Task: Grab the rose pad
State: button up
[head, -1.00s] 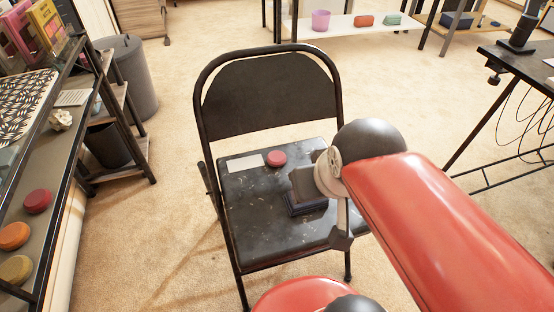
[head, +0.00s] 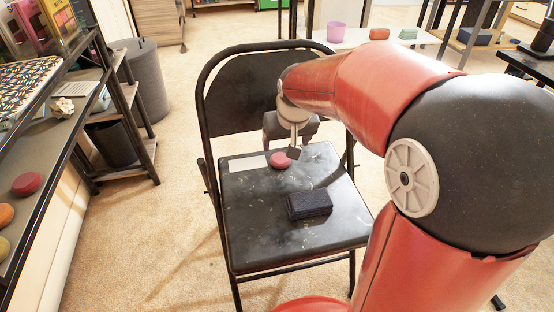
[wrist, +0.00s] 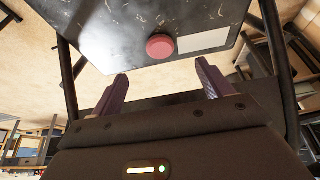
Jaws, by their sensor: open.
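The rose pad, a small round pinkish-red disc (head: 281,160), lies on the dark seat of a black folding chair (head: 240,205), near the backrest. In the wrist view the pad (wrist: 160,46) sits beyond the fingertips, roughly midway between them. My gripper (head: 293,150) is above the rear of the seat, close to the pad in the head view. In the wrist view my gripper (wrist: 162,80) has its two fingers wide apart with nothing between them.
A white card (head: 247,164) lies left of the pad, and a dark box (head: 309,204) sits nearer the front of the seat. The backrest (head: 240,105) rises behind. A shelf at left holds a red disc (head: 27,184) and other round pads.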

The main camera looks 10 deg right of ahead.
aim_at(281, 157)
jog(key=x, duration=0.4)
jog(key=w+b+x, duration=0.1)
jog(key=x, duration=0.3)
jog(key=b+x, duration=0.1)
jog(key=x, duration=0.3)
jog(key=shift+w+d+r, duration=0.1)
jog(key=shift+w, duration=0.2)
jog(key=shift+c, duration=0.5)
jog(key=c, duration=1)
